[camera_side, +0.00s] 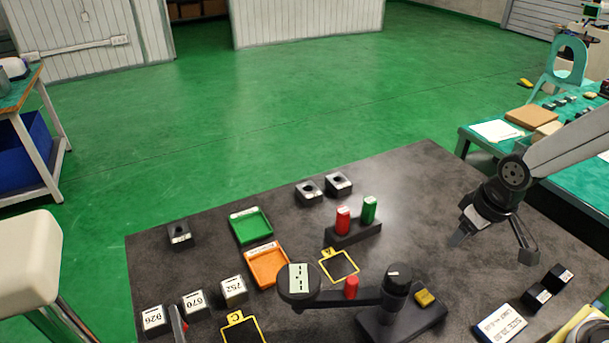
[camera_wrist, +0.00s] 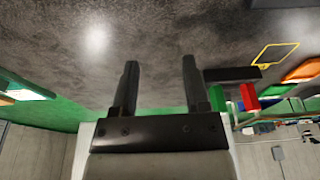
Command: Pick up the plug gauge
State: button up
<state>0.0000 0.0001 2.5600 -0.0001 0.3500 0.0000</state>
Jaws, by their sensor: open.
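A red upright piece (camera_side: 343,220) and a green upright piece (camera_side: 369,210) stand in a dark block (camera_side: 354,235) on the dark table. Another short red cylinder (camera_side: 351,287) sits by the dark arm of a table stand. I cannot tell for sure which of these is the plug gauge. My gripper (camera_side: 494,247) is open and empty above the right part of the table, to the right of the dark block and apart from it. In the wrist view my gripper (camera_wrist: 159,63) has nothing between its fingers; the red piece (camera_wrist: 250,97) and green piece (camera_wrist: 217,98) show to their right.
A stand with a round head (camera_side: 299,281) and a dark knob (camera_side: 398,279) is at the front. Green (camera_side: 236,214) and orange (camera_side: 253,254) trays, black blocks and several numbered blocks lie around. The table (camera_side: 430,185) is bare between the dark block and my gripper.

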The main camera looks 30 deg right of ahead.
jog(key=shift+o, duration=1.4)
jog(key=shift+w, duration=0.1)
jog(key=shift+w+a+r+m, duration=0.2)
jog(key=shift+w+a+m, duration=0.1)
jog(key=shift+w+m, duration=0.15)
jog(key=w+a+r+m+g, duration=0.1)
jog(key=w+a+r+m, duration=0.1)
jog(key=w+a+m, duration=0.5)
notch_tip(320, 180, up, 3)
jog(key=m+g, duration=0.2)
jog(key=m, duration=0.8)
send_over(345, 210)
jog(key=shift+f, duration=0.1)
jog(key=shift+f, duration=1.25)
